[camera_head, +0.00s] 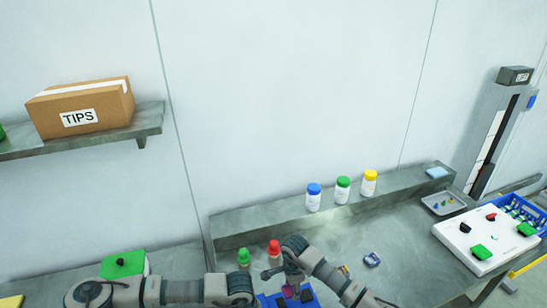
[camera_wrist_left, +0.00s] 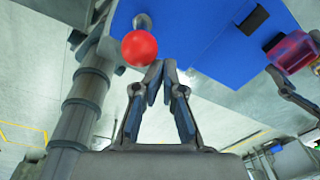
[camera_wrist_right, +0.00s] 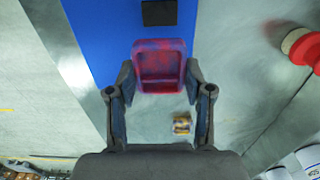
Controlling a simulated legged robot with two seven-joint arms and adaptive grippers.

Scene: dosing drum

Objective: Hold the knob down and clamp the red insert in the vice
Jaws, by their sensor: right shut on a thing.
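The red insert (camera_wrist_right: 158,72) is between the fingers of my right gripper (camera_wrist_right: 158,80), which is shut on it. It also shows at the right of the left wrist view (camera_wrist_left: 292,52), beside the blue vice (camera_wrist_left: 205,40). A dark slot in the vice lies apart from the insert. The vice is partly hidden at the bottom of the head view (camera_head: 268,301). The red ball knob (camera_wrist_left: 139,48) stands on a metal stem by the vice. My left gripper (camera_wrist_left: 155,78) has its fingertips together, close beside the knob; I cannot tell whether they touch it.
Blue, green and yellow-lidded jars (camera_head: 342,190) stand on the back ledge. A small blue object (camera_head: 372,259) lies to the right. A white panel (camera_head: 485,240) with coloured parts is farther right. Bench between is mostly clear.

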